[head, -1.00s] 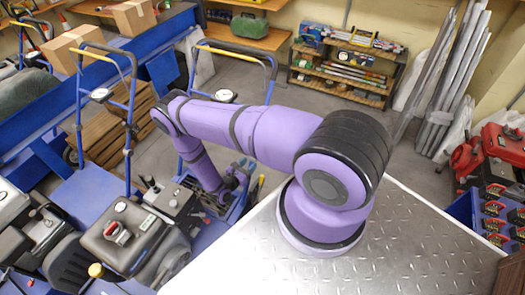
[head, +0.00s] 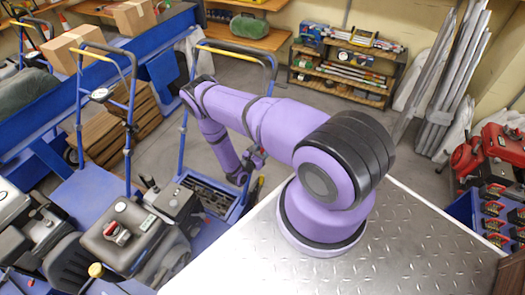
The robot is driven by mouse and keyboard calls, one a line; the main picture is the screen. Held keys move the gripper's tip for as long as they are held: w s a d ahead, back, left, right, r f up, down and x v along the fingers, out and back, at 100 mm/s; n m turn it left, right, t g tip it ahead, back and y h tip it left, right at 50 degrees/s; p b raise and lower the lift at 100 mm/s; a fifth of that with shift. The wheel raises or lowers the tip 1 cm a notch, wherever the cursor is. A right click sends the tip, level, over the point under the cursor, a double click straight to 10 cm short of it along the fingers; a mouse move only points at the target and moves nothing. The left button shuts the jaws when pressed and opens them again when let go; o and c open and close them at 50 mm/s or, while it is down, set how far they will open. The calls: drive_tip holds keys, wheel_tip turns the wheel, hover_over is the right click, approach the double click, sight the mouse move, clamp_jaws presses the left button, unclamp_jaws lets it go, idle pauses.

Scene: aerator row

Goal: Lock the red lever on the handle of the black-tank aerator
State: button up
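The black-tank aerator has a dark tank (head: 128,236) at the lower left. A blue handle (head: 186,125) with yellow grips rises behind it, partly hidden by my arm. A small red part, possibly the red lever (head: 262,152), shows low on the handle's right side. Its position, locked or not, is too small to tell. My gripper (head: 250,165) is beside the lower right leg of this handle, close to the red part. It is small and dark, and I cannot tell whether it touches anything or whether its fingers are apart.
Another aerator with a pale tank (head: 12,203) stands to the left, with its own blue handle (head: 128,95). A steel tread-plate surface (head: 420,240) lies at lower right. A shelf (head: 345,72) stands at the back. Open floor (head: 320,105) lies before it.

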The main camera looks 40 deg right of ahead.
clamp_jaws()
drive_tip(key=shift+d, duration=0.1)
drive_tip(key=shift+w+d+f+n+g+y, duration=0.15)
drive_tip(key=shift+d+y, duration=0.15)
drive_tip(key=shift+y, duration=0.45)
drive_tip(key=shift+w+d+f+n+g+y, duration=0.1)
drive_tip(key=shift+d+f+g+y, duration=0.2)
drive_tip(key=shift+y, duration=0.4)
drive_tip(key=shift+w+d+f+n+g+y, duration=0.15)
drive_tip(key=shift+d+y, duration=0.2)
drive_tip(key=shift+y, duration=0.4)
unclamp_jaws()
drive_tip(key=shift+r, duration=0.1)
